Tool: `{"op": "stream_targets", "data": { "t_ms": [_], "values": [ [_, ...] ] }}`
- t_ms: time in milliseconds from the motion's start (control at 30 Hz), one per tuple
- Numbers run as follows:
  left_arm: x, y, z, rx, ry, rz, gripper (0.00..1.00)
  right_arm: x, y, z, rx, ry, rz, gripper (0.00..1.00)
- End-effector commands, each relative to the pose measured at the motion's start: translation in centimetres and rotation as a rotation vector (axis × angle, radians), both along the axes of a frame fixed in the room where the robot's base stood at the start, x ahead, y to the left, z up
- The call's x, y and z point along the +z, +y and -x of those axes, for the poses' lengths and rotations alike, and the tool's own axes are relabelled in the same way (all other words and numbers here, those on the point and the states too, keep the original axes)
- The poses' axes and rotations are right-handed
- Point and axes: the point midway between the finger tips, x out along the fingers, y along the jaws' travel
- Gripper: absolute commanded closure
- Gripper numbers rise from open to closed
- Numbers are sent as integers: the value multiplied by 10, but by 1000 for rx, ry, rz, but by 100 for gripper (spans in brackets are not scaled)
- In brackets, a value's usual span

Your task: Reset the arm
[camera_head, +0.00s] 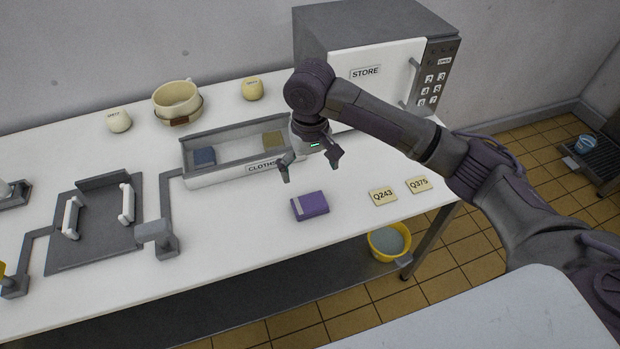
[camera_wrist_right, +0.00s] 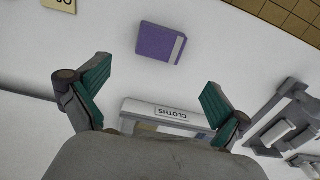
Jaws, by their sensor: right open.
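My right arm comes in from the right in the head view. Its gripper (camera_head: 309,172) is open and empty, above the table by the right end of the cloths tray (camera_head: 215,177). In the right wrist view the gripper's two green-padded fingers (camera_wrist_right: 152,95) stand wide apart with nothing between them. A folded purple cloth (camera_head: 310,206) lies on the table just in front of and below the gripper. It also shows in the right wrist view (camera_wrist_right: 160,44), beyond the fingertips. My left gripper is not in view.
The cloths tray holds a blue cloth (camera_head: 204,157) and a tan cloth (camera_head: 273,139). A store box (camera_head: 372,66) with a keypad stands behind the arm. Labels Q243 (camera_head: 383,196) and Q375 (camera_head: 418,184) lie at right. A grey fixture (camera_head: 96,232) is at left; a yellow bucket (camera_head: 372,248) is below.

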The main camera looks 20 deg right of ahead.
Motion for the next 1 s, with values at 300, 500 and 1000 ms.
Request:
{"op": "stream_targets", "data": {
  "t_ms": [300,500,1000],
  "values": [
    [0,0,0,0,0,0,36,3,0,0,0,0,0,0],
    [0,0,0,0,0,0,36,2,0,0,0,0,0,0],
    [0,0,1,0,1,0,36,-78,71,93,260,-138,-239,0]
  ]
}}
